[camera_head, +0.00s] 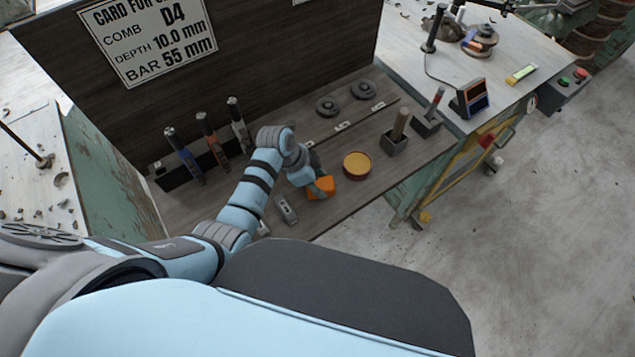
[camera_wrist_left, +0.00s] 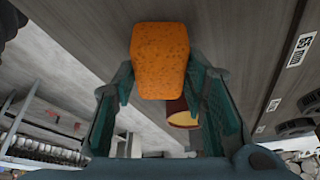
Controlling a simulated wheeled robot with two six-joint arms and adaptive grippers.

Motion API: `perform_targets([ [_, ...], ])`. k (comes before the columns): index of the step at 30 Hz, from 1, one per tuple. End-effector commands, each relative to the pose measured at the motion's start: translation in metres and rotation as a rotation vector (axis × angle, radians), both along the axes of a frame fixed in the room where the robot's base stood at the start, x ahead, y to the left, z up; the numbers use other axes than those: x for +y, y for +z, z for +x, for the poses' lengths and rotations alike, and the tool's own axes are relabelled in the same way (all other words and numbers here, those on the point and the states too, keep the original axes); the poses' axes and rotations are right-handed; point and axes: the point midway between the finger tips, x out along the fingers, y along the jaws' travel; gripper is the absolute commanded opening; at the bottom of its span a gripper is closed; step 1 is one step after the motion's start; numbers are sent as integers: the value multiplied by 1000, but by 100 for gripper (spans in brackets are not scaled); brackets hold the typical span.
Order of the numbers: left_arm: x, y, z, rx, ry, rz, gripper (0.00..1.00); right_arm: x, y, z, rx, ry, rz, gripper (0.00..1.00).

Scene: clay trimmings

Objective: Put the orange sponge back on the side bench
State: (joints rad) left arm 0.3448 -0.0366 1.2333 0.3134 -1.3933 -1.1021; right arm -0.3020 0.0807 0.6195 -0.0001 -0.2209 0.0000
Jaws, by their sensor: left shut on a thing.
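The orange sponge (camera_head: 319,189) is in my left gripper (camera_head: 317,182), over the front part of the dark wooden bench (camera_head: 337,211). In the left wrist view, the sponge (camera_wrist_left: 160,60) sits between the two green-grey fingers of the left gripper (camera_wrist_left: 161,78), which is shut on it. The sponge's underside and any gap to the bench top cannot be made out. My right gripper is not in view.
A round yellow-topped tub (camera_head: 357,164) stands just right of the sponge. A small grey metal item (camera_head: 286,210) lies to its left. Several upright tools stand at the back left, and a block holder (camera_head: 395,143) at the right. A card board (camera_head: 150,40) rises behind.

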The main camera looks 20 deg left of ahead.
Motion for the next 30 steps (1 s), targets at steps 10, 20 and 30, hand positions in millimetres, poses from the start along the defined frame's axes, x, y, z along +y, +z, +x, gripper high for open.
perform_targets([
  [10, 0, 0, 0, 0, 0, -1, 57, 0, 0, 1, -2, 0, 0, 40],
  [20, 0, 1, 0, 0, 0, -1, 59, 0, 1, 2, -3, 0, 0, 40],
  [30, 21, 63, -10, -4, 1, 1, 59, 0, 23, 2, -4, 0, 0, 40],
])
